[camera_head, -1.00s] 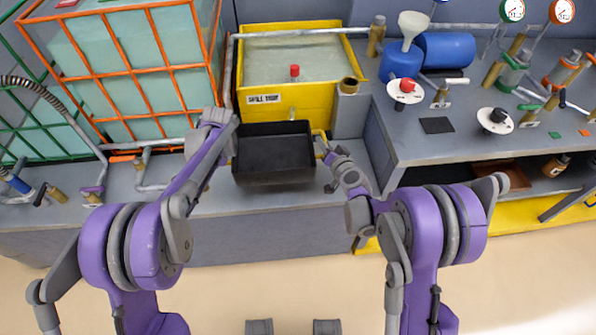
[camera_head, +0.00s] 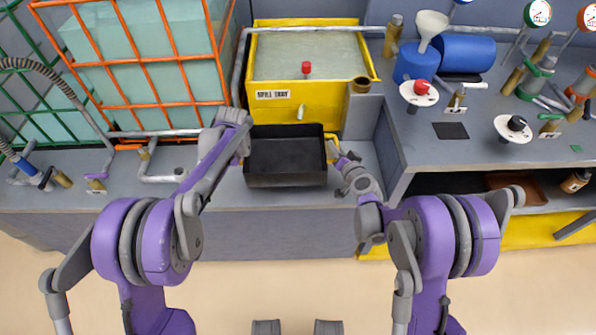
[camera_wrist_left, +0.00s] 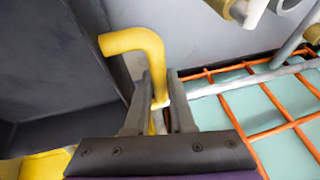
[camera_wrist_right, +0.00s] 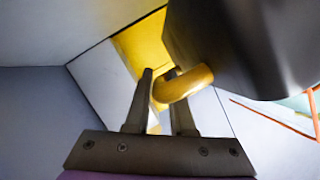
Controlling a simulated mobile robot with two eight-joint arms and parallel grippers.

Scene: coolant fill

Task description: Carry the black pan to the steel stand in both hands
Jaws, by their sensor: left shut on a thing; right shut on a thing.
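The black pan (camera_head: 286,160) is an open rectangular tray, seemingly empty and about level, in front of the yellow tank; it also shows in the left wrist view (camera_wrist_left: 60,60) and the right wrist view (camera_wrist_right: 235,40). My left gripper (camera_wrist_left: 157,92) is shut on the yellow bent handle (camera_wrist_left: 135,42) at the pan's left side; in the head view my arm hides this grip. My right gripper (camera_head: 338,158) is shut on the yellow handle at the right side, seen in the right wrist view (camera_wrist_right: 188,84). I cannot tell whether the pan's underside touches anything. I cannot single out the steel stand.
The yellow tank (camera_head: 262,80) stands behind the pan, its small tap (camera_head: 300,112) just above the pan's back edge. An orange-caged tank (camera_head: 160,60) is at left with pipes (camera_head: 160,179) below. The raised grey bench (camera_head: 420,150) is at right.

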